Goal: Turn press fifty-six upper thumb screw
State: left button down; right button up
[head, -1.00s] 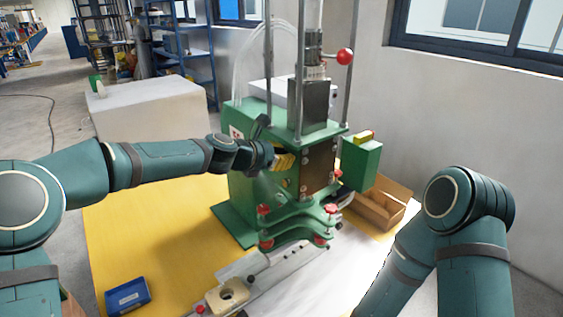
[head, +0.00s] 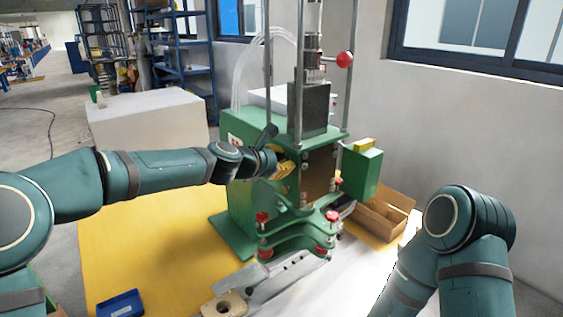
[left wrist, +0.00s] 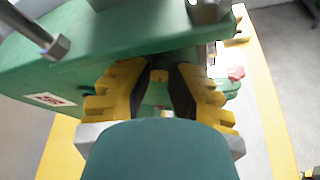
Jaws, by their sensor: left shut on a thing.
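The press (head: 242,190) is a green machine with steel columns and a dark block at its top; it also fills the upper part of the left wrist view (left wrist: 110,45). My left gripper (head: 288,169) reaches in from the left to the upper part of the press's side.
A red ball knob (head: 345,59) sits high on the press. Red knobs (head: 262,217) stand on its front. A green box (head: 362,172) and a cardboard bin (head: 382,214) are to its right. A blue tray (head: 120,304) lies on the yellow table top (head: 150,245).

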pick_arm(q)
jog(key=c, duration=0.8)
grip_release()
jog(key=shift+d+r, duration=0.15)
pick_arm(e)
jog(key=shift+d, duration=0.1)
pick_arm(q)
jog(key=shift+o, duration=0.2)
jog(key=shift+w, duration=0.1)
pick_arm(e)
jog(key=shift+r, duration=0.1)
